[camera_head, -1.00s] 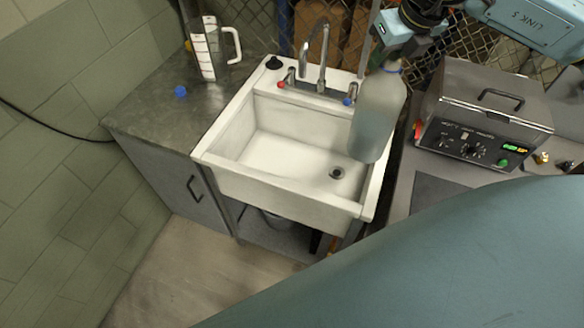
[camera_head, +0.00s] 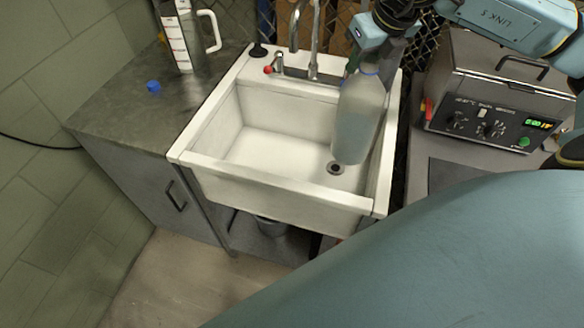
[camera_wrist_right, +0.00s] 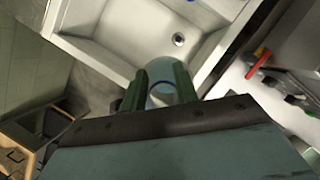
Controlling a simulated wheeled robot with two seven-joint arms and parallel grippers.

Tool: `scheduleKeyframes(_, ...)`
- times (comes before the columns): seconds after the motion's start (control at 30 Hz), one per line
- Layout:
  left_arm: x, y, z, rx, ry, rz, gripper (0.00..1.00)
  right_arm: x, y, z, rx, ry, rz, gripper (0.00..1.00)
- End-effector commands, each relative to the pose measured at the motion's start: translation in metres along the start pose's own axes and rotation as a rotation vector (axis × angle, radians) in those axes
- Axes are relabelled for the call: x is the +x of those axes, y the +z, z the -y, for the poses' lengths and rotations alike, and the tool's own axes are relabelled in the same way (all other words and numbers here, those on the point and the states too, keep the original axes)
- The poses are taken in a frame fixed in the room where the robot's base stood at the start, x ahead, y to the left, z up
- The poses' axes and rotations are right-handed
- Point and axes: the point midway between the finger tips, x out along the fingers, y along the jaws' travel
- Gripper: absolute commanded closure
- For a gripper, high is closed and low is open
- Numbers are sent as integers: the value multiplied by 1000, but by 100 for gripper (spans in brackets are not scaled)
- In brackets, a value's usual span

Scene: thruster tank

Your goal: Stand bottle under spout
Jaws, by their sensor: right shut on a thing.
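A translucent grey-blue bottle (camera_head: 358,122) with a blue ring at its neck hangs over the right part of the white sink (camera_head: 285,200). My right gripper (camera_head: 367,58) is shut on its neck. In the right wrist view, two green fingers (camera_wrist_right: 160,88) flank the bottle (camera_wrist_right: 162,98). The bottle's base appears near the drain (camera_head: 335,168), but I cannot tell its height above the basin. The curved metal spout (camera_head: 296,28) rises at the sink's back edge, left of the bottle. My left gripper is not in view.
A red tap knob (camera_head: 268,70) and a black stopper (camera_head: 258,50) are on the sink's back ledge. Left, a counter (camera_head: 120,125) holds a measuring jug (camera_head: 182,40) and a blue cap (camera_head: 153,86). Right stands a metal heated bath (camera_head: 495,95). The basin's left side is clear.

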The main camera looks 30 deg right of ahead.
Motion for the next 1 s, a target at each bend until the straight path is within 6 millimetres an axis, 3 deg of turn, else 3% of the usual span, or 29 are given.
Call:
scheduleKeyframes(0.03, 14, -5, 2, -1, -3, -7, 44, 17, -6, 0, 0, 0, 4, 100)
scheduleKeyframes(0.4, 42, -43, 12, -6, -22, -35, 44, 84, -34, 0, 0, 0, 5, 100)
scheduleKeyframes(1.0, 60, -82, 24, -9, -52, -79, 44, 185, -76, 0, 0, 0, 5, 100)
